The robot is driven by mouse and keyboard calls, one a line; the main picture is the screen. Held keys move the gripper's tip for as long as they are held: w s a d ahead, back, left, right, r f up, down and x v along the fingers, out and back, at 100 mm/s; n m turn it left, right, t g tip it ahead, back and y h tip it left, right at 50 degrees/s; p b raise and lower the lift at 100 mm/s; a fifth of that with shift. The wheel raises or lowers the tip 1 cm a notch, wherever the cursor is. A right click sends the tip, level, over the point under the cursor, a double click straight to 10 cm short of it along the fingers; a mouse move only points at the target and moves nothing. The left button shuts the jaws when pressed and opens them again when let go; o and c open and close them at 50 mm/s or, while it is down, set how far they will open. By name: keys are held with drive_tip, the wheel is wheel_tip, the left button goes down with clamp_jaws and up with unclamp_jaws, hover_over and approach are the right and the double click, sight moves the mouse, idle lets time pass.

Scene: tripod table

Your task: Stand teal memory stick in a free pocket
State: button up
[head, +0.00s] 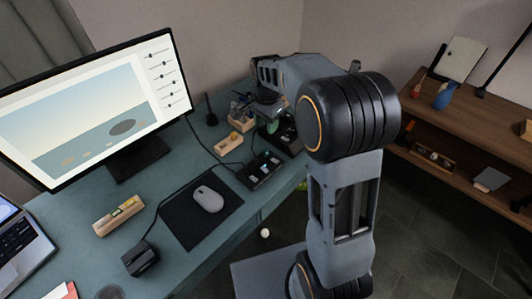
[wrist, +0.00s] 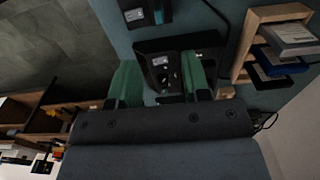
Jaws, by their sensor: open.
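My gripper (wrist: 160,64) is open in the wrist view, its two green fingers apart on either side of a black slotted unit (wrist: 163,46). I cannot tell whether the fingers touch it. A small teal piece, perhaps the teal memory stick (wrist: 158,17), shows in a second black unit (wrist: 132,17) at the top. In the head view my gripper (head: 278,124) is partly hidden by my arm, above the table's far right side. A black tray (head: 258,181) with small pale and teal pieces lies nearer. Which pockets are free is too small to tell.
A wooden rack (wrist: 249,48) with grey and blue boxes stands right of my gripper in the wrist view. A wooden block (head: 228,144), mouse (head: 208,198), wooden holder (head: 104,227), black box (head: 140,260) and monitor (head: 90,110) are on the teal table (head: 200,262). Cables run between them.

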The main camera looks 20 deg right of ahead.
sight(266, 149)
wheel_tip(266, 149, down, 12)
drive_tip(key=shift+s+f+b, duration=0.1)
drive_tip(key=shift+b, duration=0.2)
idle(0.3)
drive_tip(key=shift+c, duration=0.3)
clamp_jaws()
